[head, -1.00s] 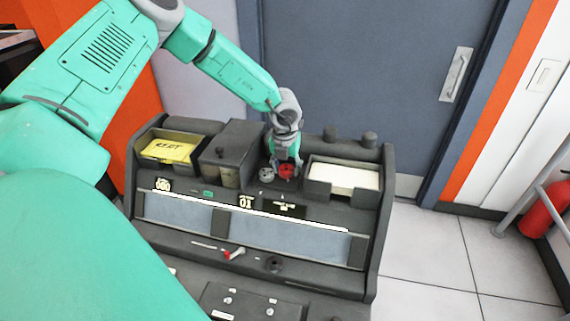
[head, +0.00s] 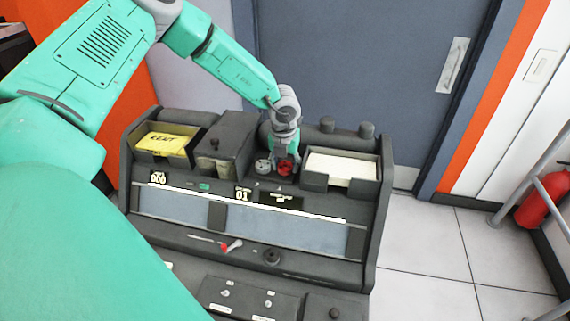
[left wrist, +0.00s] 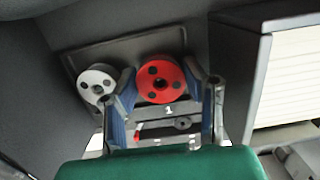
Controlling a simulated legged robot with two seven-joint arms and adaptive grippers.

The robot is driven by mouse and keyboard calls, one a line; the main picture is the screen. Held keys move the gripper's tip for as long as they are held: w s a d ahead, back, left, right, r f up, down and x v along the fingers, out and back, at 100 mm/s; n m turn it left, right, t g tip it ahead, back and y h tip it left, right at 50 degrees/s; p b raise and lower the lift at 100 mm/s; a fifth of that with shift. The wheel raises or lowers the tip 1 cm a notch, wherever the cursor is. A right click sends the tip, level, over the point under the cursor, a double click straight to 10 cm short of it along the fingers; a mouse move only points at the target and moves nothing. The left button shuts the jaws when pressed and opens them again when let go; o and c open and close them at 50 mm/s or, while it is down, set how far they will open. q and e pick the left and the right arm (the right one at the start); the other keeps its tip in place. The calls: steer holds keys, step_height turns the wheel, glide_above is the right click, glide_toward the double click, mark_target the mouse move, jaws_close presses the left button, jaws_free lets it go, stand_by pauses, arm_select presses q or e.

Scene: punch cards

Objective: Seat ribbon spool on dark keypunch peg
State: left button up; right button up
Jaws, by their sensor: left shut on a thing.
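The red ribbon spool (left wrist: 161,82) sits between the fingers of my left gripper (left wrist: 168,100) in the left wrist view, its round face with dark holes showing. In the head view the red spool (head: 285,168) is low in the recess of the dark keypunch (head: 372,225), under my left gripper (head: 285,158). My left gripper is shut on it. A grey-white spool (left wrist: 97,84) stands just left of it; it also shows in the head view (head: 262,167). The peg under the red spool is hidden, so I cannot tell whether the spool is fully down. My right gripper is not in view.
A tray of white cards (head: 342,168) is close on the right of the recess. A dark box (head: 229,140) and a bin with a yellow card (head: 167,144) stand on the left. A blue-grey door (head: 370,70) is behind.

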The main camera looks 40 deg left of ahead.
arm_select(q)
steer(key=shift+s+d+f, duration=0.1)
steer(key=shift+d+f, duration=0.1)
steer(key=shift+f, duration=0.05)
stand_by(0.4)
steer(key=o, duration=1.1)
steer(key=shift+c, duration=0.2)
steer(key=o, duration=0.3)
steer(key=shift+a+r, duration=0.1)
steer(key=shift+w+r, duration=0.15)
steer(key=shift+w, duration=0.1)
